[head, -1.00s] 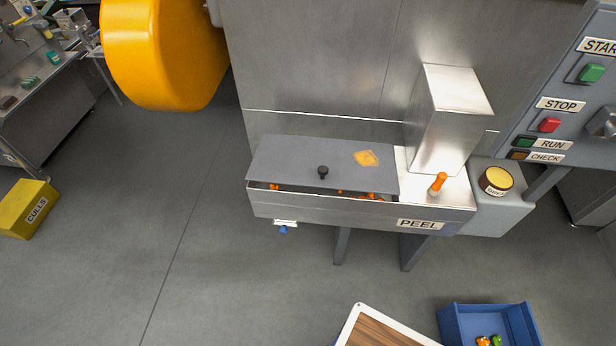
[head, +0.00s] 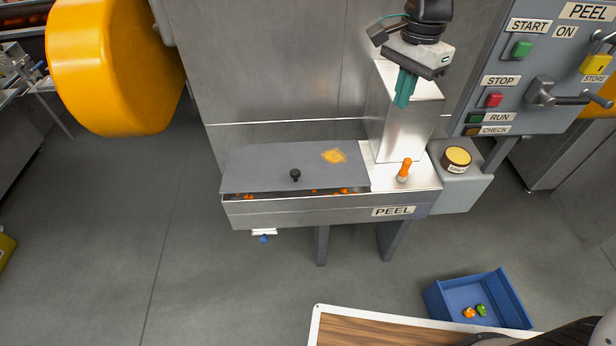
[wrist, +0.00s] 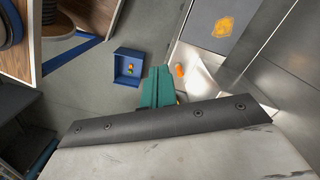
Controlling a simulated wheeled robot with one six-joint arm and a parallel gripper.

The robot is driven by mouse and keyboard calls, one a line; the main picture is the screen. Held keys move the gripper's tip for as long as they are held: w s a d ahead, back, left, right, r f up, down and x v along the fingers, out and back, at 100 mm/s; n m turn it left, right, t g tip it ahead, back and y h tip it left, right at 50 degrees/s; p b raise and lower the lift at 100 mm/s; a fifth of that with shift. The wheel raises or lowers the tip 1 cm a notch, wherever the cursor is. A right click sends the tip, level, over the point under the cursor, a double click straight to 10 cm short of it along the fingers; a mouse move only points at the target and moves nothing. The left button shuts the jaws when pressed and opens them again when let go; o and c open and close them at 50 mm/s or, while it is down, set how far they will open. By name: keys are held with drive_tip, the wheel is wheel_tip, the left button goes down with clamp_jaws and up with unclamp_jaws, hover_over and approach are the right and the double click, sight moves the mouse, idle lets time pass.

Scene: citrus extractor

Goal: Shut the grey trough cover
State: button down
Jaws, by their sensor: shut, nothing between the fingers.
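The grey trough cover (head: 260,165) lies over the steel trough marked PEEL (head: 320,209). It has a black knob (head: 295,175) and an orange smear. Its front edge stands a little above the trough's front wall, and orange bits show in the narrow gap. My gripper (head: 404,96) is shut and empty, its teal fingers pointing down in front of the steel chute, right of the cover and higher than it. The wrist view shows the fingers (wrist: 158,86) and part of the cover (wrist: 222,30) with its smear.
The steel chute (head: 395,125) rises right of the cover. An orange-topped peg (head: 404,169) and a yellow-topped round part (head: 457,159) stand beside it. A control panel (head: 530,80) is at the right. A blue bin (head: 470,296) stands on the floor. Floor left of the trough is clear.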

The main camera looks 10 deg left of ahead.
drive_tip(key=w+a+f+m, duration=0.3)
drive_tip(key=w+a+f, duration=0.2)
drive_tip(key=a+f, duration=0.6)
drive_tip(key=m+g, duration=0.1)
drive_tip(key=m, duration=0.2)
approach(309, 188)
drive_tip(key=shift+h, duration=0.3)
drive_tip(key=f, duration=0.5)
drive_tip(key=shift+s+a+f, duration=0.15)
drive_tip(key=shift+a, duration=0.1)
drive_tip(key=shift+f, duration=0.5)
drive_tip(key=f, duration=0.2)
drive_tip(key=s+f, duration=0.1)
drive_tip(key=f, duration=0.1)
drive_tip(key=shift+d, duration=0.1)
drive_tip(key=shift+r, duration=0.25)
wheel_tip(309, 188, up, 14)
